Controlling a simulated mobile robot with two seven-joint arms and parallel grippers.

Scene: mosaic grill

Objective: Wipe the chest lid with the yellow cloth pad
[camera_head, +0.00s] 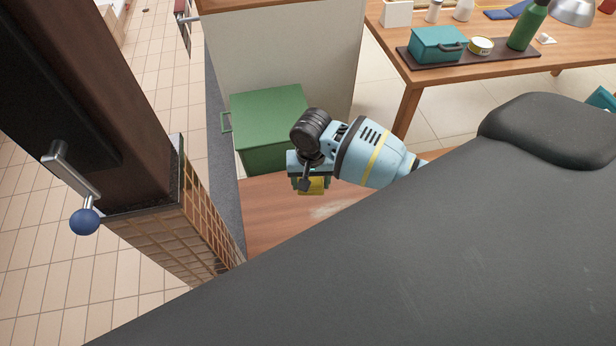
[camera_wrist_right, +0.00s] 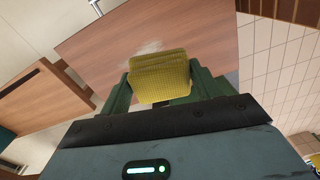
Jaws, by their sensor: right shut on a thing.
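The wooden chest lid (camera_head: 275,215) shows low in the middle of the head view, partly hidden by the dark grey body in front. It has a pale smear (camera_head: 325,210) on it. The smear also shows in the right wrist view (camera_wrist_right: 150,47), just beyond the pad. My right gripper (camera_head: 309,180) is shut on the yellow cloth pad (camera_head: 311,188), over the lid near the smear. In the right wrist view the pad (camera_wrist_right: 160,76) sits between the two green fingers. I cannot tell whether it touches the lid. My left gripper is not in view.
A green box (camera_head: 268,105) stands just behind my right gripper. A brick post (camera_head: 190,215) and a lever with a blue knob (camera_head: 84,221) are at the left. A table (camera_head: 430,90) with a teal box (camera_head: 437,43) and green bottle (camera_head: 527,25) is at the back right.

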